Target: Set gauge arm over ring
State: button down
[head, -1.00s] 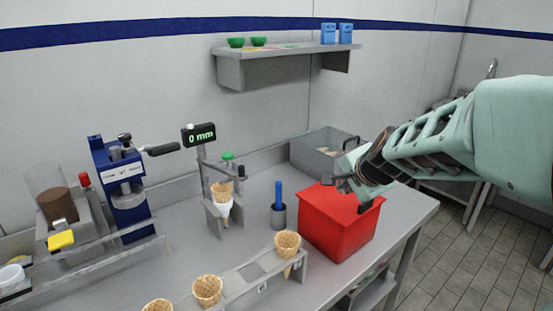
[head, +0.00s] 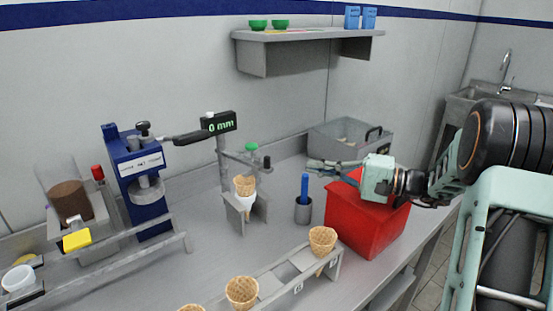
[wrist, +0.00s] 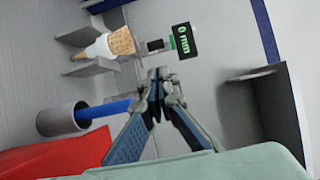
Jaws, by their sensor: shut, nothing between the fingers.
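The gauge has a post with a display (head: 218,122) reading 0 mm, and a side arm (head: 244,158) with a green knob (head: 251,148) and a black end (head: 266,162). Below the arm, a waffle cone (head: 245,185) in a white sleeve sits upright in a grey stand (head: 260,208); the ring itself is hard to make out. In the head view the arm passes behind and above the cone. My gripper (head: 312,166) is shut and empty, pointing left, right of the black end and apart from it. In the wrist view the fingertips (wrist: 160,76) appear just below the black end (wrist: 155,45).
A red bin (head: 365,225) stands under my gripper. A grey cup (head: 303,210) with a blue stick is left of it. A cone rack (head: 270,283) is in front, a metal tub (head: 345,140) behind, and a blue press (head: 135,170) at left. A wall shelf (head: 300,50) hangs above.

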jog(key=x, duration=0.9)
jog(key=shift+w+a+r, duration=0.15)
jog(key=shift+w+a, duration=0.1)
jog(key=shift+w, duration=0.05)
jog(key=shift+s+a+b, duration=0.5)
jog(key=shift+s+b, duration=0.05)
jog(key=shift+s, duration=0.25)
jog(key=shift+s+a+b, duration=0.5)
jog(key=shift+s+b, duration=0.1)
jog(key=shift+s, duration=0.2)
jog(key=shift+s+a+b, duration=0.5)
jog(key=shift+s+b, duration=0.05)
jog(key=shift+s, duration=0.2)
jog(key=shift+s, duration=0.1)
